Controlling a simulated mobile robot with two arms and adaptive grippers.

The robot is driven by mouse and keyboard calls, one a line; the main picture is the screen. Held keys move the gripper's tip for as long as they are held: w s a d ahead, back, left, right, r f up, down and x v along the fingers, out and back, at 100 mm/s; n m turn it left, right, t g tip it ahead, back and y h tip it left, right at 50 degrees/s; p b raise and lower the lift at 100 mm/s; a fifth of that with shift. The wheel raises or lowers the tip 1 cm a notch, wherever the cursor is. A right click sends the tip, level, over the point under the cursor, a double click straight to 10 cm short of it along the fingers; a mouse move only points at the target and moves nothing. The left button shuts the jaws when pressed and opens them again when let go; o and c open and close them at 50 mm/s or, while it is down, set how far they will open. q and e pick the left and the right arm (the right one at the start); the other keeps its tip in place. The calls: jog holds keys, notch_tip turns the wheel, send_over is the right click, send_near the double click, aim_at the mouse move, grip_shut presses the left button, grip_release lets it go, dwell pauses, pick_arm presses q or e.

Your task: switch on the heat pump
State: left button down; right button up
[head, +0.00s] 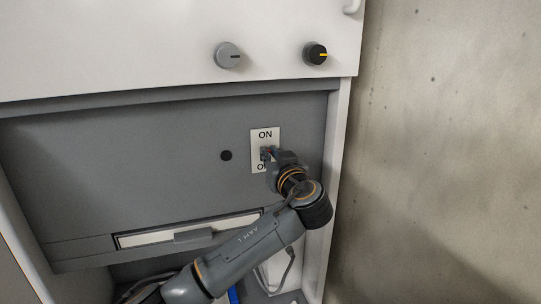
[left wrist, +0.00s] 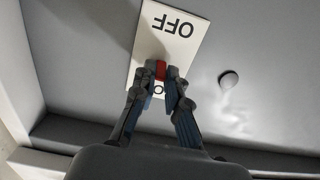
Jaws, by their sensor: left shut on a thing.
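A white switch plate (head: 258,142) is on the grey front panel of the unit. It reads ON at the top, with a partly hidden label at the bottom. In the left wrist view the plate (left wrist: 150,45) appears upside down, with OFF in full and the ON end partly hidden by the fingers. My left gripper (head: 268,153) is at the middle of the plate. In the left wrist view its fingertips (left wrist: 161,73) are shut on the red switch lever (left wrist: 160,69). I cannot tell which way the lever is tilted. My right gripper is not in view.
A grey knob (head: 228,55) and a black knob with a yellow mark (head: 316,53) are on the white panel above. A dark round button (head: 226,156) is left of the plate. A pale slot with a handle (head: 190,232) is below. A concrete wall (head: 450,150) stands at right.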

pick_arm(q)
jog(key=shift+r+g+h, duration=0.3)
jog(key=shift+r+g, duration=0.05)
jog(key=shift+g, duration=0.35)
jog(key=c, duration=1.4)
grip_release()
jog(key=shift+o, duration=0.2)
jog(key=v, duration=1.2)
jog(key=shift+w+f, duration=0.1)
